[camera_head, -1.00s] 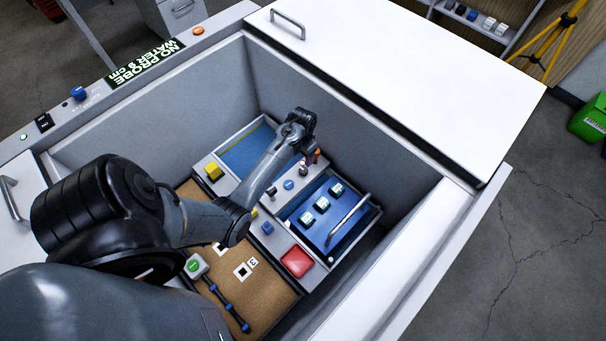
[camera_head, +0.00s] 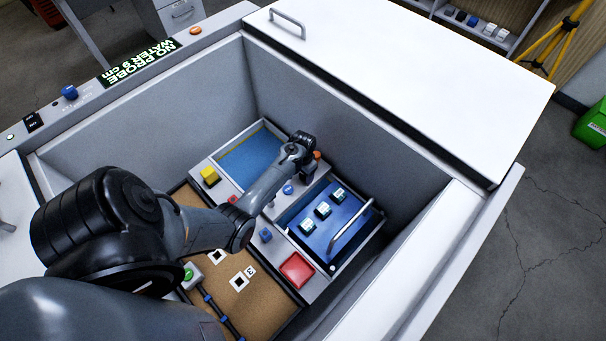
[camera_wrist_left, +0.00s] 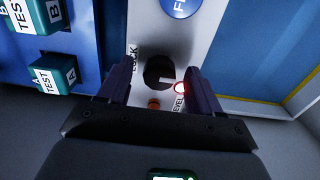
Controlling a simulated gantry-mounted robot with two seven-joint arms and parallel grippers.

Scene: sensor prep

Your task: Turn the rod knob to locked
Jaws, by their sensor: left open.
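A black round knob (camera_wrist_left: 160,72) with a white mark sits on the light panel (camera_wrist_left: 210,20) in the left wrist view. The word LOCK is beside it on the left and LEVEL on the right. My left gripper (camera_wrist_left: 160,82) is open, one dark finger on each side of the knob; I cannot tell if either touches it. In the head view my left gripper (camera_head: 312,166) is low at the panel's far end, and the wrist largely hides the knob. My right gripper is not in view.
A blue drawer (camera_head: 318,239) with several teal TEST blocks and a handle (camera_head: 350,222) lies close by. A blue button (camera_head: 288,189), a yellow block (camera_head: 209,175) and a red pad (camera_head: 296,269) are also inside the deep walls.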

